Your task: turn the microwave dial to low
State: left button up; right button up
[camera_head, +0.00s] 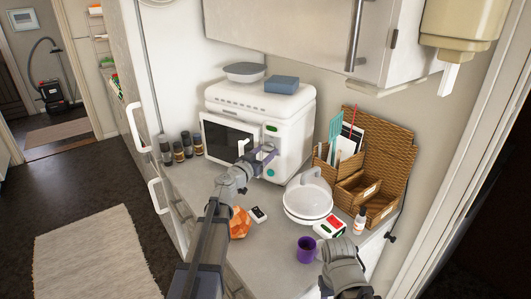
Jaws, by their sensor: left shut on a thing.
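The white microwave (292,142) stands on the counter against the back wall, with a dark door window on its left. Its control panel is on the right side of the front, with a green display (272,128) at the top and a teal round button (271,172) low down. My left gripper (262,154) reaches up to this panel between them and is shut on the dial. The gripper hides most of the dial, so its setting cannot be read. My right arm's end (343,262) is low in front of the counter; its fingertips cannot be made out.
A grey bowl (244,71) and a blue box (282,84) sit on the microwave. White dishes (308,203), a purple mug (306,250) and a wicker organiser (378,165) stand to the right. Several dark jars (178,151) stand left. An orange object (239,223) lies beside my left arm.

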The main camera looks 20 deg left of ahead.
pick_arm(q)
jog(key=n, duration=0.4)
jog(key=shift+n, duration=0.4)
jog(key=n, duration=0.4)
jog(key=shift+n, duration=0.3)
jog(key=n, duration=0.4)
jog(key=shift+n, duration=2.1)
jog(key=shift+s, duration=0.1)
jog(key=o, duration=1.4)
jog(key=shift+c, duration=0.2)
